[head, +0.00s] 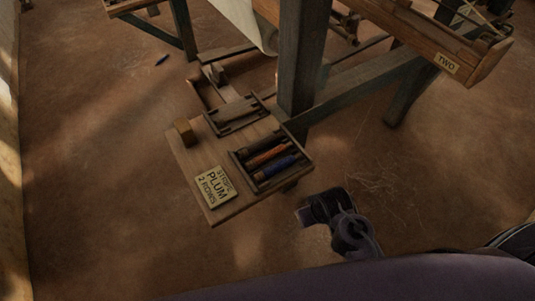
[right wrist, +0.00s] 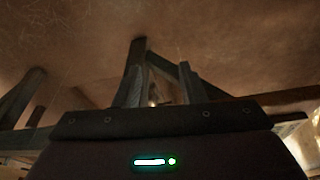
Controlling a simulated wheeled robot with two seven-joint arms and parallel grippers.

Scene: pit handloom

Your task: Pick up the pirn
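A wooden tray (head: 306,160) at the near right corner of a low board holds several pirns side by side. An orange-red pirn (head: 268,155) lies beside a blue-purple pirn (head: 275,168), and a dark one is harder to make out behind them. A small dark blue object (head: 161,60), perhaps another pirn, lies on the floor at the upper left. My right gripper (head: 306,215) is right of and nearer than the tray, apart from it. In the right wrist view its two fingers (right wrist: 160,72) appear apart with nothing between them. My left gripper is not in view.
A card reading PLUM, 2 ROWS (head: 215,186) and a wooden block (head: 184,131) sit on the board (head: 190,165). A thick loom post (head: 302,60) and slanting beam (head: 370,85) stand behind the tray. A trough labelled TWO (head: 447,63) is upper right.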

